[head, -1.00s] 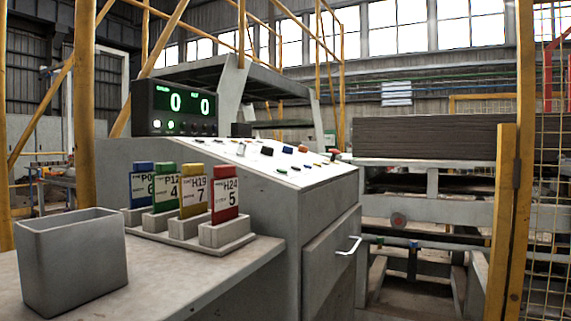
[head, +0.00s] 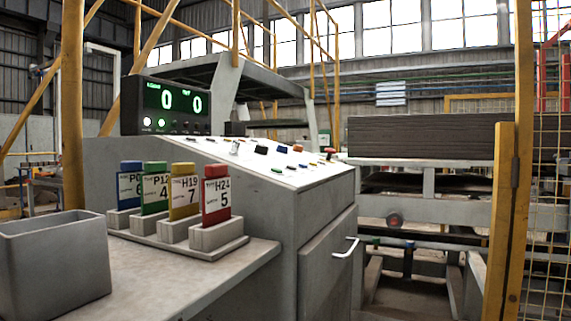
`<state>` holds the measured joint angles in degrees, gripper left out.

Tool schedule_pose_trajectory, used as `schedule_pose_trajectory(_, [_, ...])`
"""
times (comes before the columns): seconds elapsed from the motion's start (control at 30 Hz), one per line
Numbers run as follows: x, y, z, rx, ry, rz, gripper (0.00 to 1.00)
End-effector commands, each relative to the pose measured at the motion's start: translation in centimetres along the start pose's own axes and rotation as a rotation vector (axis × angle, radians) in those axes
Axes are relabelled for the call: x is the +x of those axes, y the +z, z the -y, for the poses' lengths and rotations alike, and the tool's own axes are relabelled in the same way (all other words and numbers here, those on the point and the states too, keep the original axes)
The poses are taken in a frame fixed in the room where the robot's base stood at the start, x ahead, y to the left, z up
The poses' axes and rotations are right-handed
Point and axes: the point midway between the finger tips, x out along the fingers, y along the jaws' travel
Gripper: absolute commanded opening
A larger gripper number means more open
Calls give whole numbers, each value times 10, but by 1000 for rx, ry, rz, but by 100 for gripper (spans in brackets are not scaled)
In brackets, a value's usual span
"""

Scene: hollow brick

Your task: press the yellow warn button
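A grey control console (head: 230,158) stands in the middle, with a sloped white top panel (head: 262,164) carrying several small buttons and switches. They are seen at a shallow angle, and I cannot tell a yellow warn button among them; an orange one (head: 297,148) and a red one (head: 329,152) show near the far right edge. A display box (head: 168,106) on the console reads 0 and 0 in green, with small lit lamps below. My gripper is not in view.
A grey table (head: 215,263) in front holds an open grey bin (head: 55,270) and a rack (head: 200,237) with blue, green, yellow and red cards. A yellow post and mesh fence (head: 508,200) stand at right. The console has a handled door (head: 328,262).

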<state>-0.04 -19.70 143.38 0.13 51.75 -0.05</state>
Motion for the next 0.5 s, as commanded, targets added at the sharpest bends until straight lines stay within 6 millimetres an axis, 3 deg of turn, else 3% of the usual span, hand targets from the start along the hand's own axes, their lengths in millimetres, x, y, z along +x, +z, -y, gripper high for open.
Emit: schedule_pose_trajectory(0.5, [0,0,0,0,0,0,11])
